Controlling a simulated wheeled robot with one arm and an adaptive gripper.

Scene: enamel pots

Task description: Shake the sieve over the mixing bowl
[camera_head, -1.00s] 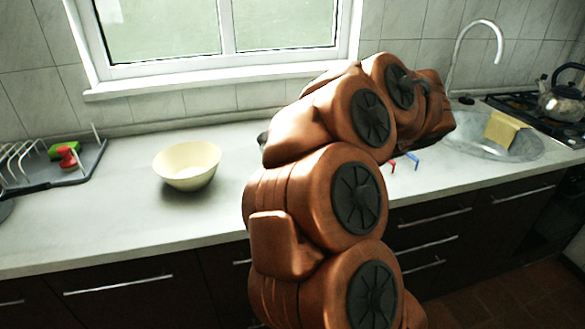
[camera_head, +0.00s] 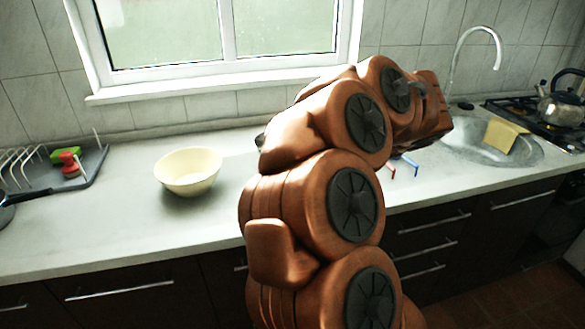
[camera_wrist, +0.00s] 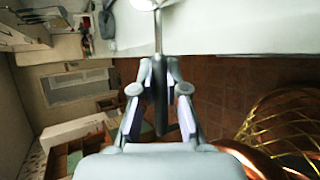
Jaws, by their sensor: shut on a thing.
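The cream mixing bowl (camera_head: 188,172) stands upright on the white counter, left of my arm in the head view. My gripper (camera_wrist: 158,95) is shut on a dark handle, which I take to be the sieve's (camera_wrist: 158,70). A thin metal shaft runs from the handle to a pale rounded end at the top edge of the wrist view, where it is cut off, so no mesh can be made out. In the head view my arm hides the gripper and the sieve. The bowl is not clearly seen in the wrist view.
A dish rack (camera_head: 80,178) with green and red items stands at the left, with a dark pan beside it. The counter (camera_head: 110,225) around the bowl is clear.

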